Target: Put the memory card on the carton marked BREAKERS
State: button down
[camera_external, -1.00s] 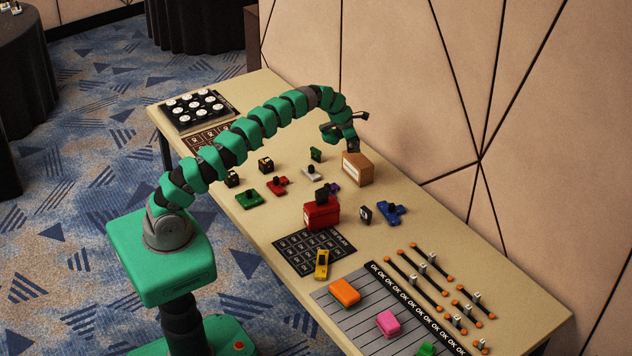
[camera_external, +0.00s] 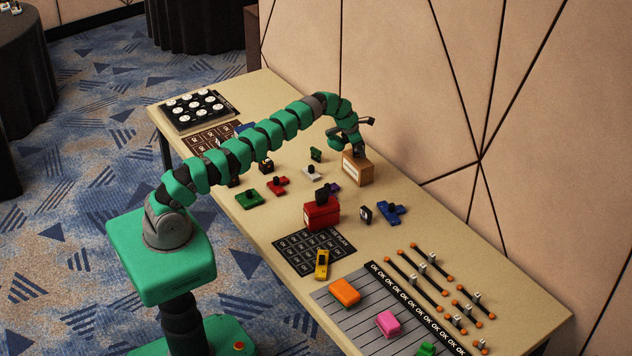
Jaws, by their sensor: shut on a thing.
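A brown carton (camera_external: 358,171) with a pale label stands on the long table near the wall; its lettering is too small to read. My gripper (camera_external: 359,153) points down at the carton's top from above, at its upper edge. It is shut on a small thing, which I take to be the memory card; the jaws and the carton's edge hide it. I cannot tell whether that thing touches the carton. A red box (camera_external: 321,216) with a pale label, also unreadable, stands nearer the table's middle with a dark object (camera_external: 321,194) on top.
Small red (camera_external: 278,185), green (camera_external: 248,198) and blue (camera_external: 391,214) pieces lie around the cartons. A dark grid mat (camera_external: 297,253) carries a yellow piece (camera_external: 321,264). Orange-ended rods (camera_external: 414,276) lie at the right. The wall rises close behind the brown carton.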

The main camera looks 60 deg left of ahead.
jog(key=shift+f, duration=0.25)
jog(key=c, duration=1.3)
grip_release()
jog(key=shift+r, duration=0.15)
jog(key=shift+s+a+r, duration=0.1)
jog(key=shift+s+r, duration=0.05)
jog(key=shift+r, duration=0.5)
jog(key=v, duration=1)
jog(key=shift+s+r, duration=0.15)
jog(key=shift+s, duration=0.05)
jog(key=shift+r, duration=0.1)
